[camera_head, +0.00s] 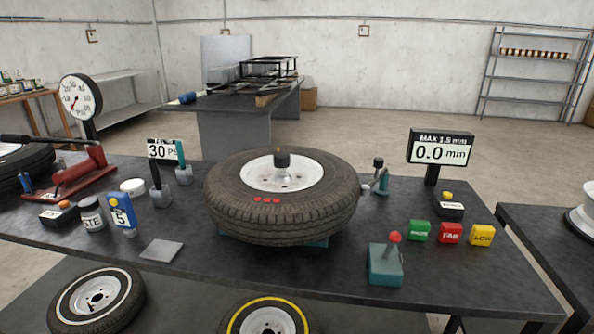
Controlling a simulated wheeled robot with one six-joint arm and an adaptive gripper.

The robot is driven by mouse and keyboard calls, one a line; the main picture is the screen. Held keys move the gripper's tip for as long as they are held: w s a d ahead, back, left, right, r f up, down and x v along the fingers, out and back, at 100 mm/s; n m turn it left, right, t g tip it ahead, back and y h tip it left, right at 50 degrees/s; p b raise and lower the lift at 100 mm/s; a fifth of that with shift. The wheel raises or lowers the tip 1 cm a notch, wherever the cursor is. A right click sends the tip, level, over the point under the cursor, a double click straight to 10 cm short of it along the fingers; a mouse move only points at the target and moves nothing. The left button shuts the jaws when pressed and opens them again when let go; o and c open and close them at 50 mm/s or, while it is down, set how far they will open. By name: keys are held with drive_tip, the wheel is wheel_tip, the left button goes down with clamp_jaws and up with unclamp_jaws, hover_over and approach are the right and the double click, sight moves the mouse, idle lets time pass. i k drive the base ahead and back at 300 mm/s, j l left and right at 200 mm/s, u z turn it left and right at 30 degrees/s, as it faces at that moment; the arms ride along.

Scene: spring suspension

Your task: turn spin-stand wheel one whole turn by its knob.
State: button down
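The spin-stand wheel (228,205) lies flat on its stand, a black tyre on a silver rim (305,172). Only a bit of the teal stand (318,242) shows below the tyre. A small gauge on a teal post (381,182) stands close to the tyre's right side; contact is unclear. My gripper is not in view.
The dark bench (330,278) holds a teal box with a red-ball lever (386,265), green, red and yellow blocks (451,233), and a display (440,147) reading 0.0 mm. Jars, small tools and a grey square plate (161,250) are at left. Bare bench lies before the wheel.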

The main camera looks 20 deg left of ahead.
sight(248, 195)
drive_tip(key=i+j+u, duration=0.1)
drive_tip(key=j, duration=0.3)
drive_tip(key=i+j+u, duration=0.15)
drive_tip(key=j, duration=0.3)
drive_tip(key=i+j+u, duration=0.1)
drive_tip(key=j, duration=0.3)
